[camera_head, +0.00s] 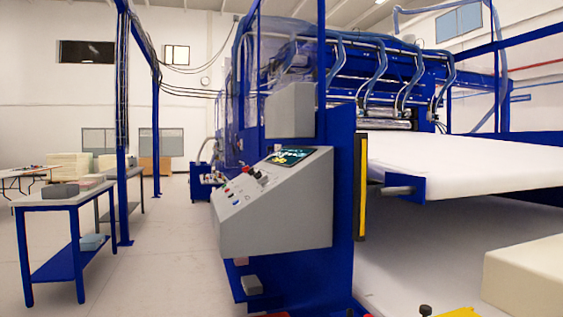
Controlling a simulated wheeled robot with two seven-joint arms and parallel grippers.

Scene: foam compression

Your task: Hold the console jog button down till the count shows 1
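The grey console (278,222) with a sloped top stands on the blue machine frame, near the middle of the head view. Several small buttons and knobs (240,186) in red, green, black and blue sit on its sloped face. I cannot tell which one is the jog button. A small dark display (287,155) with green and yellow marks is at the console's upper edge. Its count is too small to read. Neither of my grippers shows in this view.
A long white foam slab (460,163) lies on the machine at the right. A cream foam block (527,275) is at the lower right. A blue-legged table (62,198) stands at the left. The floor (150,270) between table and console is clear.

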